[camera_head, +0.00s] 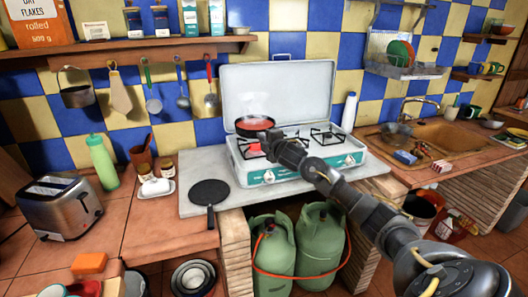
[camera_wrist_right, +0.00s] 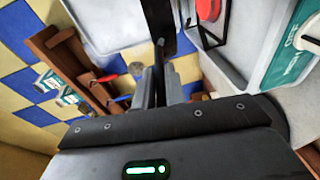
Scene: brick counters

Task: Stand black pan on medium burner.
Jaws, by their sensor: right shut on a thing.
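A dark pan with a reddish inside (camera_head: 255,121) is held above the left side of the camping stove (camera_head: 300,172). My right gripper (camera_head: 270,139) is shut on its handle. The wrist view shows the gripper's fingers (camera_wrist_right: 163,88) closed around the thin dark handle (camera_wrist_right: 159,55), with part of the dark pan beyond. A burner with a black grate (camera_head: 326,136) is bare at the right. A flat black round pan (camera_head: 209,191) lies on the slab left of the stove. My left gripper is not in view.
The stove's white lid (camera_head: 277,88) stands open behind the pan. The stove is on a pale stone slab (camera_head: 195,170). A white bottle (camera_head: 349,112) stands to its right. Jars (camera_head: 157,186) and a toaster (camera_head: 60,204) stand left. Green gas bottles (camera_head: 320,233) are below.

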